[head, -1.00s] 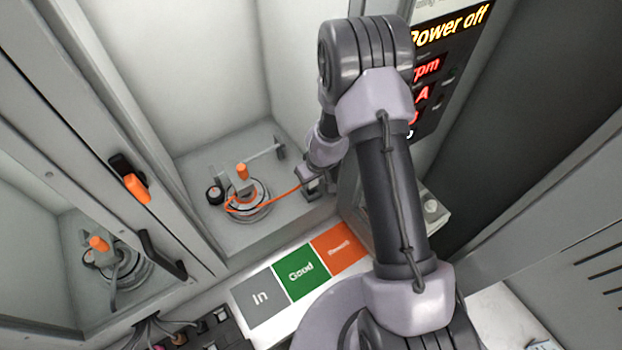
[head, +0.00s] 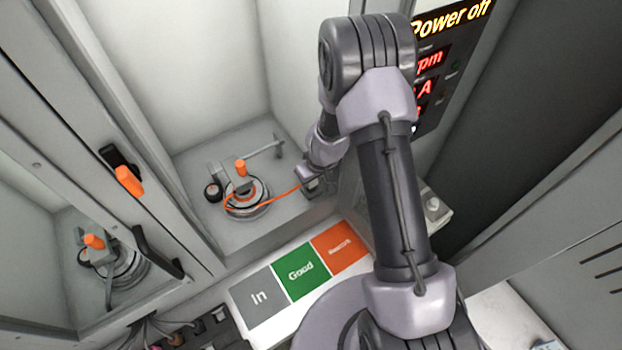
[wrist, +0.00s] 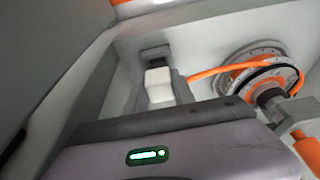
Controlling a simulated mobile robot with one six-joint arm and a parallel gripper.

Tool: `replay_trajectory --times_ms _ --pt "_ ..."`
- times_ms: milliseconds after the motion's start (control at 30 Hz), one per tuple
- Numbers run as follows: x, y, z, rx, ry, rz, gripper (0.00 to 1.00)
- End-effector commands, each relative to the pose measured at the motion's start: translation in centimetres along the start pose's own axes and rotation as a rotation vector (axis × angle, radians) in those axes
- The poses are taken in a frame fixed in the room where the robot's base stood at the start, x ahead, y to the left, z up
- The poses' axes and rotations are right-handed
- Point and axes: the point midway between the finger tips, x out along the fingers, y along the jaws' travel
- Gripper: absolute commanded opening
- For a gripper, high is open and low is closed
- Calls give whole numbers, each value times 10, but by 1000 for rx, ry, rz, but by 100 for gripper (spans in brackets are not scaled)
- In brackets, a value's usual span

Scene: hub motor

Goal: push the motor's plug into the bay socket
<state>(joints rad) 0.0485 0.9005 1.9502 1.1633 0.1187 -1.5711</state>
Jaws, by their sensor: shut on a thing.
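The hub motor (head: 246,205) sits in the bay on a fixture, with an orange cable (head: 283,194) running right to my gripper (head: 313,186). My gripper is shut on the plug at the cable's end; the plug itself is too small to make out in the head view. In the wrist view, the pale plug (wrist: 158,84) juts out beyond my gripper. The dark bay socket (wrist: 153,54) is on the wall just past it. I cannot tell whether plug and socket touch. The motor also shows in the wrist view (wrist: 262,82), to the right.
An orange-topped clamp (head: 240,168) stands over the motor. The bay walls are close around my gripper. A second bay at left holds another motor (head: 120,262). In front lie In, Good and Rework pads (head: 300,268). A panel (head: 440,70) at upper right reads "Power off".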

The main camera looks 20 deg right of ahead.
Motion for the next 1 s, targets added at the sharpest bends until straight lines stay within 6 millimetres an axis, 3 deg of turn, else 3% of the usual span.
replay_trajectory --times_ms 1000 --pt "12 0 4 0 0 0 0"
